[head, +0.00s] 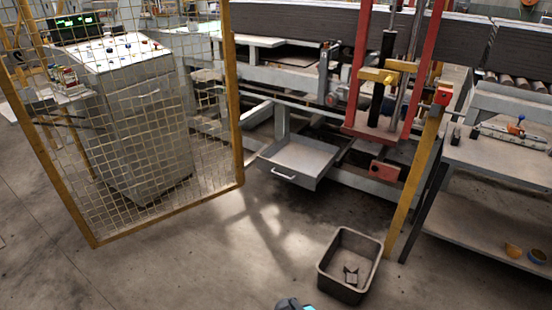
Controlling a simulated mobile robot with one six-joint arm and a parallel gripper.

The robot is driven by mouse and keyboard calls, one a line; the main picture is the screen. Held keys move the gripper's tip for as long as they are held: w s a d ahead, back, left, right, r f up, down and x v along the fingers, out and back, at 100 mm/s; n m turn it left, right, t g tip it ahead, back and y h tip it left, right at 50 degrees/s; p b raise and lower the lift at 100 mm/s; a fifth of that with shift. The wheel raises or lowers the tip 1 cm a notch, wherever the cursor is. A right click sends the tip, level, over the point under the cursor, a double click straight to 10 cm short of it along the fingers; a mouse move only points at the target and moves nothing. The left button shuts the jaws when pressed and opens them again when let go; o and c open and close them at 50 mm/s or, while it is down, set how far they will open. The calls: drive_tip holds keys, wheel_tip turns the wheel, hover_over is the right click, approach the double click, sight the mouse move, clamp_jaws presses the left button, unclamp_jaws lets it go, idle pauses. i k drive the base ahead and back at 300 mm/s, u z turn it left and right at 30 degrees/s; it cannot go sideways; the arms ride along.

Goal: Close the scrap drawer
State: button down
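The scrap drawer (302,158) is a shallow grey metal tray under the conveyor frame, near the middle of the head view. It stands pulled out toward me, open at the top, and its inside looks empty. A light bar handle (283,176) is on its front face. A small grey and blue part of my arm shows at the bottom edge, well in front of the drawer. My gripper itself is not in view.
A dark bin (350,265) with scraps in it stands on the floor at right front. A yellow mesh fence (150,130) stands left of the drawer. A yellow post (416,180) and workbench (490,165) are at right. Floor before the drawer is clear.

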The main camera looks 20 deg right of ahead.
sight(302, 161)
drive_tip(key=z, duration=0.05)
drive_tip(key=i, duration=2)
drive_tip(key=u, duration=0.9)
drive_tip(key=i, duration=0.8)
drive_tip(key=u, duration=0.4)
